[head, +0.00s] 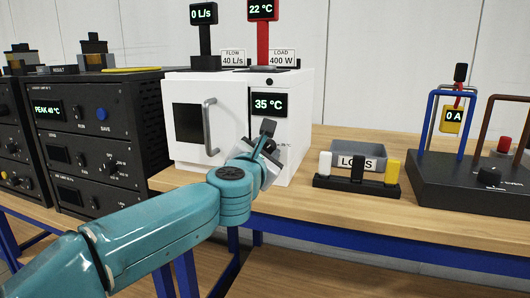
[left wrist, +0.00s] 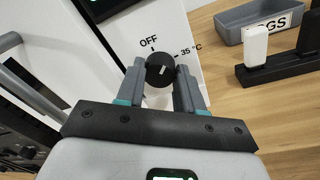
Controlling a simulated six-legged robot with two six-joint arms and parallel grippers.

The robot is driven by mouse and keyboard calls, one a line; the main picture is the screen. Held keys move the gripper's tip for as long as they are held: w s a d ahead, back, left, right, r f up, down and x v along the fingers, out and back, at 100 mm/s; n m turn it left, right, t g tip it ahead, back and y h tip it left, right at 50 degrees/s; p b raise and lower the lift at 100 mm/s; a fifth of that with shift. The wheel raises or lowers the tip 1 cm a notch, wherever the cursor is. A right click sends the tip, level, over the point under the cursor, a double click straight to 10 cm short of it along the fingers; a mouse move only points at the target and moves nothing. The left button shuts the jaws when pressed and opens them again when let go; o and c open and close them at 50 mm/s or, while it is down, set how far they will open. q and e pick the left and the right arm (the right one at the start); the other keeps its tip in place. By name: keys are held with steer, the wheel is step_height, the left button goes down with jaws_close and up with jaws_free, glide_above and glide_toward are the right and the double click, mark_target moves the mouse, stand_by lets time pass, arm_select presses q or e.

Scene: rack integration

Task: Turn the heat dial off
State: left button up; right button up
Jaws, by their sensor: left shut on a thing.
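The heat dial (left wrist: 160,69) is a round black knob with a white pointer line on the white chamber (head: 188,87). The left wrist view shows an OFF mark (left wrist: 149,41) above it and a 35 °C mark (left wrist: 190,50) to its upper right. The pointer line looks close to upright; its exact setting is hard to read. My left gripper (left wrist: 161,84) has one finger on each side of the dial and is shut on it. In the head view my left gripper (head: 265,148) covers the dial. My right gripper is not in view.
The chamber's display (head: 268,104) reads 35 °C. Its door handle (head: 209,127) stands out left of my gripper. To the right are a black holder (head: 345,186) with upright blocks, a grey LOGS bin (head: 345,150) and a black base with posts. Black instrument racks (head: 95,130) stand left.

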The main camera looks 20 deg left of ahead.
arm_select(q)
steer(key=n, duration=0.8)
steer(key=shift+a+g+h+b, duration=0.1)
steer(key=shift+g+h+b, duration=0.2)
steer(key=shift+n, duration=0.4)
steer(key=o, duration=1)
steer(key=shift+o, duration=0.2)
